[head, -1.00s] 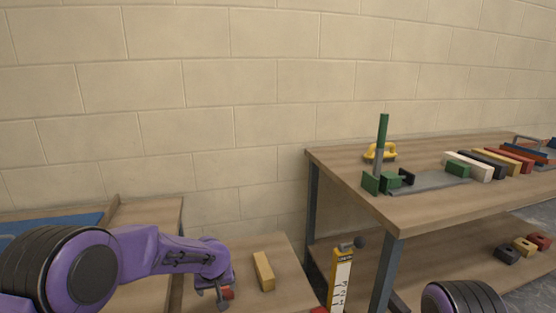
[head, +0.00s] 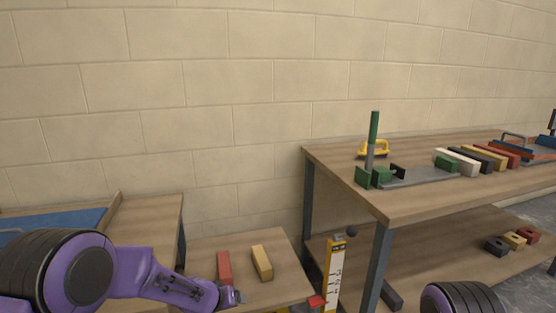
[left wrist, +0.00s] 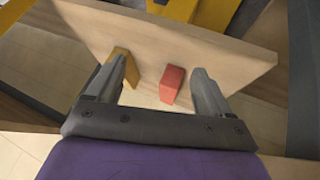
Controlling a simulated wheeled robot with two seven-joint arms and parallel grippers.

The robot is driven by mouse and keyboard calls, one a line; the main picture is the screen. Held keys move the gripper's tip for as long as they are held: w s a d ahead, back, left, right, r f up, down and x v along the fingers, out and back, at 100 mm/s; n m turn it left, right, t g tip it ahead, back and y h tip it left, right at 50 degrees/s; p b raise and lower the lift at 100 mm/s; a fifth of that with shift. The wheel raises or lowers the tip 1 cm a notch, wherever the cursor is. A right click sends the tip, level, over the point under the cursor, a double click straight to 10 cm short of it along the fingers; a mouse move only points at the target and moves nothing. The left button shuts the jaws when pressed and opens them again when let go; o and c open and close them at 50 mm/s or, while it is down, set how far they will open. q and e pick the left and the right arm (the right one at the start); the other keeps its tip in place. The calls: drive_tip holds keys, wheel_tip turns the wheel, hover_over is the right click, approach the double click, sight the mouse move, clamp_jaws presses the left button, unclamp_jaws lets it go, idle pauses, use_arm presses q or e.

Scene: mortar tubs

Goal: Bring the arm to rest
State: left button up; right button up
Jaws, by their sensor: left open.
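My left arm comes in from the left in the head view, and its gripper (head: 238,297) is at the front of the low table. In the left wrist view the gripper (left wrist: 161,70) has its fingers apart with nothing held. A red block (head: 225,267) lies on the low table beyond the gripper; it also shows between the fingers in the left wrist view (left wrist: 172,84). A yellow block (head: 262,262) lies to its right; in the left wrist view it is partly behind the left finger. My right gripper is out of view; only part of that arm shows at the bottom right.
The low table (head: 205,251) is otherwise largely bare. A taller workbench (head: 420,203) on the right holds a green-handled tool (head: 373,140), a yellow-handled float (head: 373,150) and several coloured blocks. A yellow-and-white scale (head: 334,275) stands beside the low table. A blue-topped surface (head: 50,224) is at left.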

use_arm(q)
drive_tip(key=s+a+f+n+y, duration=0.1)
drive_tip(key=s+a+f+n, duration=0.1)
drive_tip(key=s+a+f, duration=0.5)
drive_tip(key=s+a+f+n+y, duration=0.15)
drive_tip(key=s+f, duration=0.35)
drive_tip(key=s, duration=0.7)
drive_tip(key=s+a+f+g+y, duration=0.1)
drive_tip(key=s+a, duration=0.2)
drive_tip(key=s, duration=0.4)
drive_tip(key=s+a+f+n+g+y, duration=0.1)
drive_tip(key=s+a, duration=0.1)
drive_tip(key=s, duration=0.6)
drive_tip(key=s+a+f+g+y, duration=0.1)
drive_tip(key=s+a+g, duration=0.15)
drive_tip(key=s, duration=0.45)
wheel_tip(320, 180, up, 15)
drive_tip(key=p, duration=1.5)
drive_tip(key=shift+t, duration=0.45)
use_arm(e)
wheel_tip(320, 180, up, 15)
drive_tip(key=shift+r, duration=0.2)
use_arm(q)
drive_tip(key=shift+w, duration=0.1)
drive_tip(key=shift+c, duration=0.3)
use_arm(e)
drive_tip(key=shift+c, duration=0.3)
